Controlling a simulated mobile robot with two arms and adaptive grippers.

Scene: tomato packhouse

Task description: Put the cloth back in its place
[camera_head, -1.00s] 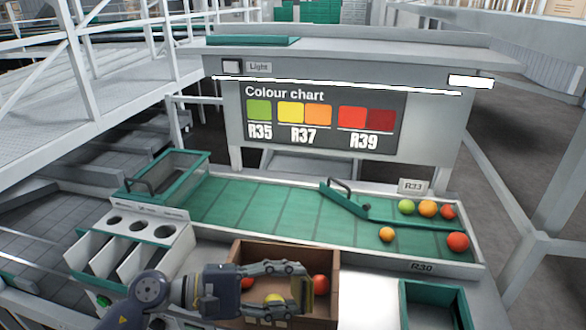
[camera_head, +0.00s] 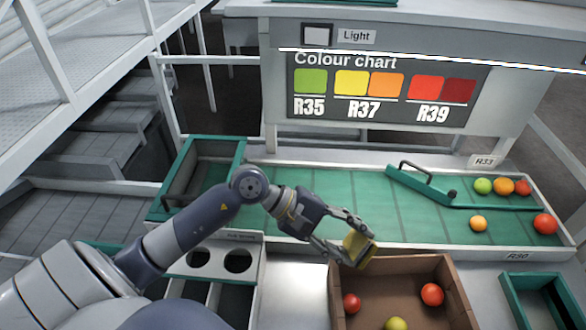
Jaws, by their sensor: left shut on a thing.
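My left gripper (camera_head: 357,245) is shut on a yellow cloth (camera_head: 358,249), seen as a small folded block between its fingertips. It holds the cloth above the back left edge of the brown box, near the front rim of the green sorting belt. My left arm reaches in from the lower left and covers part of the belt and of the grey holder. My right gripper is not in view.
The brown box (camera_head: 452,271) holds several tomatoes. The green belt (camera_head: 340,190) carries a handled green divider (camera_head: 425,187) and several tomatoes at right. A green open bin (camera_head: 180,150) stands at left, a grey holder with round holes (camera_head: 256,268) in front, a green crate (camera_head: 510,290) at lower right.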

